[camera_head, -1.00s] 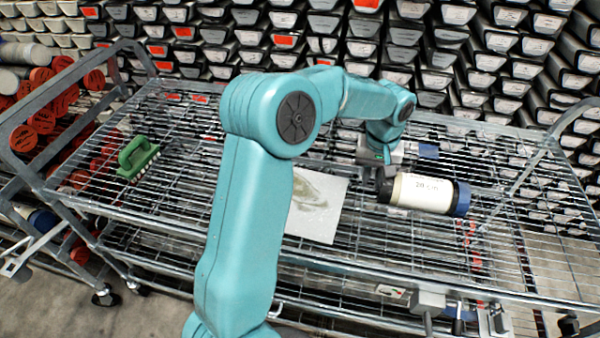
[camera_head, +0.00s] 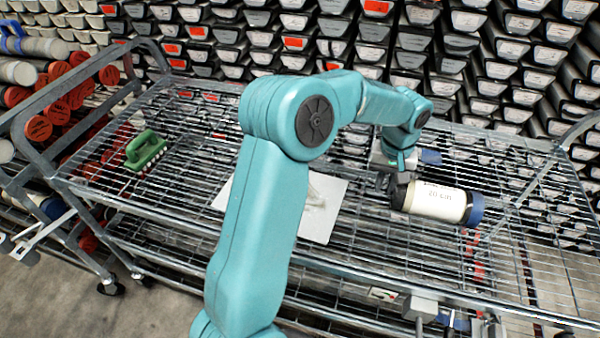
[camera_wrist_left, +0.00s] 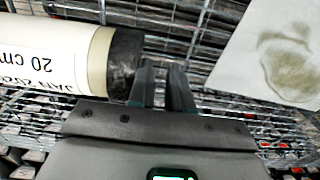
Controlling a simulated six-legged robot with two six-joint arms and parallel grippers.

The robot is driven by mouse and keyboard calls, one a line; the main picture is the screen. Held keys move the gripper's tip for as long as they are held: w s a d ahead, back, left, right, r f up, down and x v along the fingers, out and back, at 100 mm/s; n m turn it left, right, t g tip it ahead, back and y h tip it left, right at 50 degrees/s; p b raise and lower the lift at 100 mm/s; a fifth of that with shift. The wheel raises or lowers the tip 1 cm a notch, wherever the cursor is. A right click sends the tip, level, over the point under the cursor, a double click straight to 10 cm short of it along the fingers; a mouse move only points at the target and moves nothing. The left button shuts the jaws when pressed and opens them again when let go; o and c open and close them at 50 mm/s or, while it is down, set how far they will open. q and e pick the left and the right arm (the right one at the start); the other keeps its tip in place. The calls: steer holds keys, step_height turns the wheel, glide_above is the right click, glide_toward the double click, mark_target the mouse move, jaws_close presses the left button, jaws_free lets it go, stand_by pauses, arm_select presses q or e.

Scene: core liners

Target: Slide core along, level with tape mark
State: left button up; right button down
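The core (camera_head: 437,202) is a cream cylinder marked "20 cm", lying on the wire rack. Its left end is dark and its right end is blue. In the left wrist view the core (camera_wrist_left: 50,55) shows its label upside down, with the dark end towards my fingers. My left gripper (camera_head: 388,183) is at the core's left end. In the left wrist view the fingers (camera_wrist_left: 163,72) are close together beside the dark end, not around the core. A blue patch (camera_head: 431,157) lies behind the core; I cannot tell whether it is the tape mark. My right gripper is not in view.
A white sheet (camera_head: 322,225) with a grey-brown stain lies left of the core. A green brush (camera_head: 146,149) is at the rack's left. Grey clamp-like fittings (camera_head: 420,305) are at the front edge. Core boxes (camera_head: 470,100) fill the back. The rack right of the core looks mostly clear.

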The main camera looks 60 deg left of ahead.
arm_select(q)
steer(key=shift+w+d, duration=0.1)
steer(key=shift+s+a, duration=0.75)
steer(key=shift+s, duration=0.05)
step_height(320, 180, up, 9)
steer(key=p, duration=0.7)
